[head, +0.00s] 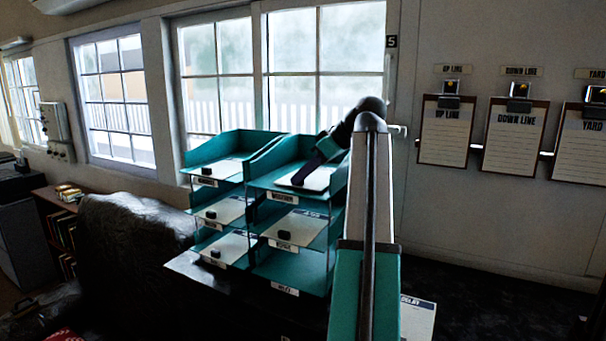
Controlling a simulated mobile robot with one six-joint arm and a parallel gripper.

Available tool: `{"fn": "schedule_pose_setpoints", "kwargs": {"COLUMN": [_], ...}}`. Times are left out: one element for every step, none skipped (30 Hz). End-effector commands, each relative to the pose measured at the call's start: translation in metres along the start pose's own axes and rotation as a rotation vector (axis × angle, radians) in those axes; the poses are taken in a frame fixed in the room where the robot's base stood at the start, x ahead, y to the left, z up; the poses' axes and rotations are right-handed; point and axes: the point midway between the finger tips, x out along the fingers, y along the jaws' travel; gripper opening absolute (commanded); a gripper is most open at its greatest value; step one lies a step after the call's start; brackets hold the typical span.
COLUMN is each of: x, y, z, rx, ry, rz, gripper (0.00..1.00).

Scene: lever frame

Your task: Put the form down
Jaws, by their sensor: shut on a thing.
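My gripper (301,178) reaches down into the top right tray (258,167) of a teal letter rack. It is shut on a pale form (320,179), which lies at or just above the tray floor; I cannot tell if it touches. The fingertips and the grip point are small and dark. My arm hides the right side of this tray.
The left column's trays (235,143) and the right middle tray hold forms with black knobs. The lower right tray (300,272) looks empty. A sheet (420,318) lies low behind my arm. Clipboards (516,138) hang at right. A dark chair (130,250) stands at left.

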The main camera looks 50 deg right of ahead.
Motion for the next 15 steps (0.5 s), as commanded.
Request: {"fn": "schedule_pose_setpoints", "kwargs": {"x": [0.0016, 0.0024, 0.0031, 0.0033, 0.0033, 0.0031, 0.003, 0.003, 0.003, 0.003, 0.003, 0.0034, 0.0039, 0.0045, 0.0051], "y": [-0.0007, -0.0005, -0.0002, 0.0001, 0.0002, 0.0004, 0.0004, 0.0004, 0.0005, 0.0004, 0.0004, 0.0003, 0.0003, 0.0003, 0.0003], "z": [0.0019, 0.0026, 0.0032, 0.0034, 0.0036, 0.0038, 0.0038, 0.0038, 0.0038, 0.0038, 0.0038, 0.0042, 0.0047, 0.0053, 0.0059], "rx": [0.0, 0.0, 0.0, 0.0, 0.0, 0.001, 0.001, 0.001, 0.001, 0.001, 0.001, 0.001, 0.001, 0.001, 0.001], "ry": [0.0, 0.0, 0.0, 0.0, 0.0, 0.0, 0.0, 0.0, 0.0, 0.0, 0.0, 0.0, 0.0, 0.0, 0.0], "rz": [0.0, 0.0, 0.001, 0.001, 0.001, 0.002, 0.002, 0.002, 0.002, 0.002, 0.002, 0.002, 0.002, 0.001, 0.001], "gripper": [0.0, 0.0, 0.0, 0.0, 0.0, 0.0, 0.0, 0.0, 0.0, 0.0, 0.0, 0.0, 0.0, 0.0, 0.0]}}
